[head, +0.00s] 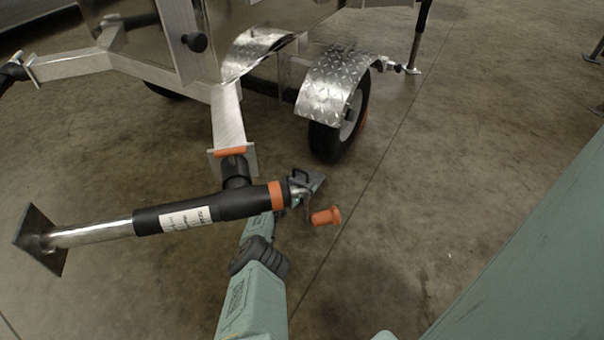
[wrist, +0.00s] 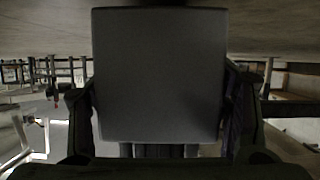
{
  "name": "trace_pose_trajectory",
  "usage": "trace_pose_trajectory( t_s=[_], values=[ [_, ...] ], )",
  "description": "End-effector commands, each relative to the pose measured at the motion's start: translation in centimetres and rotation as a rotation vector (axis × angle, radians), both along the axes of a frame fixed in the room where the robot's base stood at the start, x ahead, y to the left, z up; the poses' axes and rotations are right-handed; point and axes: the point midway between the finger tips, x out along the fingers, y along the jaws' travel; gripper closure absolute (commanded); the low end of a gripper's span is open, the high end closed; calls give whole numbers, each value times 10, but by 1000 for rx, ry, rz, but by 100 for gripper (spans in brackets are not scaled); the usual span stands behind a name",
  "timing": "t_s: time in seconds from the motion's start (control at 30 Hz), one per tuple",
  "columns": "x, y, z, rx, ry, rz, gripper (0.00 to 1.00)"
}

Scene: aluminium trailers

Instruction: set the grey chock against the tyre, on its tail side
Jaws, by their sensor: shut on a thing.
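My gripper (head: 297,196) is shut on the grey chock (head: 315,181), partly hidden behind the trailer's jack in the head view. In the wrist view the chock (wrist: 160,75) is a flat dark grey face filling the middle, with a finger along each side. The black tyre (head: 326,142) stands under a diamond-plate fender (head: 327,85), farther back and slightly right of the chock. A clear gap of floor shows between chock and tyre. A small orange patch (head: 364,117) shows at the tyre's right side; I cannot tell what it is.
The swung-out jack (head: 185,212), with a foot plate (head: 40,240) and an orange knob (head: 326,216), crosses close in front of my gripper. The aluminium drawbar (head: 228,118) is behind it. A support leg (head: 417,45) stands beyond the tyre.

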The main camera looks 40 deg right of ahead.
Motion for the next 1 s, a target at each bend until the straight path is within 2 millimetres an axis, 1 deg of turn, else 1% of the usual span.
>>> trace_pose_trajectory(
  t_s=[0.03,0.1,0.4,0.6,0.63,0.9,1.0],
  values=[
    [0,-1,-14,-2,0,-1,91],
    [0,-1,-20,-2,-1,-1,91],
    [0,-1,-18,-2,-2,0,91],
    [0,-1,-24,-3,-1,0,91],
    [0,0,-25,0,0,1,28],
    [0,0,-24,1,0,1,10],
    [0,0,-24,1,0,1,9]
  ],
)
